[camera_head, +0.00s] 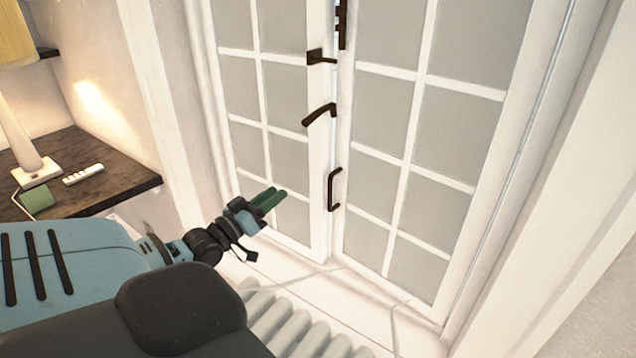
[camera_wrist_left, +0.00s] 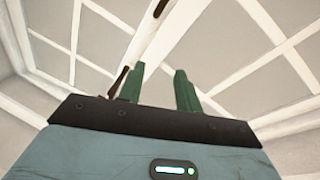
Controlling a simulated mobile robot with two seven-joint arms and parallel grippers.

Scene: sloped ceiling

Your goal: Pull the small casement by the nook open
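The white casement has a left leaf (camera_head: 238,126) and a right leaf (camera_head: 410,165), both with several panes. The leaves look shut, meeting at the middle. A dark lever handle (camera_head: 320,115) sits on the left leaf, and a dark pull handle (camera_head: 334,190) on the edge of the right leaf. My left gripper (camera_head: 272,198), with green fingers, is left of the pull handle and below the lever, touching neither. In the left wrist view the gripper (camera_wrist_left: 160,85) has its fingers apart with nothing between them; a dark handle (camera_wrist_left: 119,80) shows beside the left finger. My right gripper is not in view.
A white radiator (camera_head: 300,325) stands below the sill (camera_head: 330,295). At left, a dark wooden shelf (camera_head: 110,185) carries a lamp (camera_head: 22,150), a white remote (camera_head: 83,175) and a green item (camera_head: 38,200). A dark latch (camera_head: 320,57) is higher on the casement.

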